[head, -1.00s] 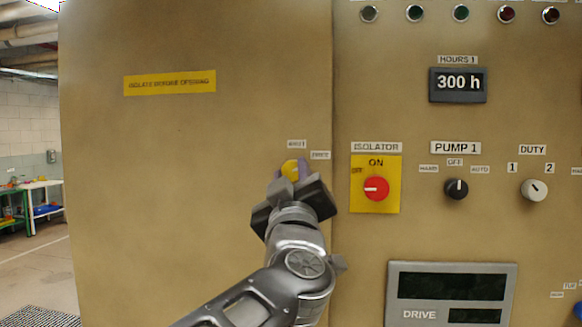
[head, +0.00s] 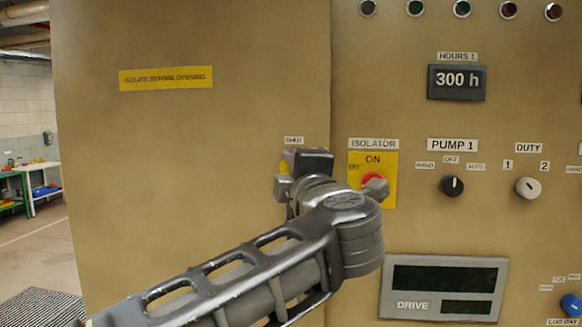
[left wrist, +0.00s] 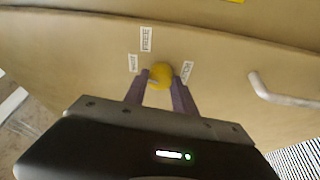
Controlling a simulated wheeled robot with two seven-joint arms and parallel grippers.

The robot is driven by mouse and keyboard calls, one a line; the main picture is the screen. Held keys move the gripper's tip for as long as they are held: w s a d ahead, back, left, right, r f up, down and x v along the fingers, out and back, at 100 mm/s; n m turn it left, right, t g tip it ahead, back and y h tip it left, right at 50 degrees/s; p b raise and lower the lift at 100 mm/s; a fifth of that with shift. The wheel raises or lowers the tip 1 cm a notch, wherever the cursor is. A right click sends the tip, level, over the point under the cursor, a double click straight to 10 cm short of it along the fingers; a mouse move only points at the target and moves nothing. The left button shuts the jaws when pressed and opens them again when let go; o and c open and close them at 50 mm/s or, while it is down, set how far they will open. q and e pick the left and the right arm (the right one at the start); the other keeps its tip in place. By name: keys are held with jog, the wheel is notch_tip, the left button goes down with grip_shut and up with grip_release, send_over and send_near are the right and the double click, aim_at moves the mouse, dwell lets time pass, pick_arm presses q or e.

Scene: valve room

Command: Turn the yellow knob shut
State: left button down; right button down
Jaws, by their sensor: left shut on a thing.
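The yellow knob (head: 284,167) sits on the tan cabinet door, mostly hidden behind my left gripper in the head view. It shows clearly in the left wrist view (left wrist: 160,73), round and yellow. The two purple fingers of my left gripper (left wrist: 160,90) stand on either side of it and are shut on it. In the head view my left gripper (head: 287,180) reaches the door from the lower left. Small labels around the knob include one reading SHUT (head: 293,140); in the wrist view a FREE label (left wrist: 146,40) stands above it. My right gripper is not in view.
A door handle (left wrist: 283,92) shows in the wrist view.

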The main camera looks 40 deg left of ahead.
pick_arm(q)
jog(key=shift+n+g+h, duration=0.4)
jog(key=shift+n+h, duration=0.1)
jog(key=shift+n, duration=1)
jog(key=c, duration=1)
grip_release()
jog(key=b+v, duration=0.1)
jog(key=v, duration=0.6)
jog(key=shift+s+d, duration=0.25)
jog(key=shift+d, duration=0.05)
